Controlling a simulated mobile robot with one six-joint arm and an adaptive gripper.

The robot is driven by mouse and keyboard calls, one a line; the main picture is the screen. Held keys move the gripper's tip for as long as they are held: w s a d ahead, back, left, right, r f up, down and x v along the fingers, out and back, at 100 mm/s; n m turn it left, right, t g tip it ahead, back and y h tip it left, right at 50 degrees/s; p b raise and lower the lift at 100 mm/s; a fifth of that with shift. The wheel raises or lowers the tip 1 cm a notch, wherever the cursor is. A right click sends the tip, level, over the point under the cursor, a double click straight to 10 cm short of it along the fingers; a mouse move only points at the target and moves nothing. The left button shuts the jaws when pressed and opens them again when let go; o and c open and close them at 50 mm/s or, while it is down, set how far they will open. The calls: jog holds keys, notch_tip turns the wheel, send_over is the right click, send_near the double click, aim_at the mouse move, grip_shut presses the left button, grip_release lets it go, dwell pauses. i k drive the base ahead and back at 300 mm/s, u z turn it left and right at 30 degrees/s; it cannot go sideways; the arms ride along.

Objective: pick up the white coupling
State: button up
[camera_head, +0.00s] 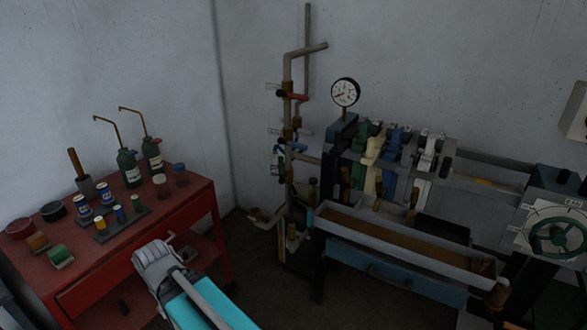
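A white fitting (427,151), the only clearly white piece in the row, is at the right end of a row of coloured fittings on the bench rig against the back wall. It looks like the white coupling, but it is small and its exact shape is hard to tell. Green (359,138), cream (373,150) and blue (394,150) fittings stand close beside it on its left. A dark part is close on its right.
A long tray (384,229) lies in front of the row. A pressure gauge (345,92) and pipework (287,150) stand left, a handwheel (557,237) right. A red cabinet (150,240) holds bottles and jars.

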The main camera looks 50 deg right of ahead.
aim_at(274, 155)
jog(key=k, duration=1.1)
jog(key=z, duration=1.35)
jog(key=i, duration=1.05)
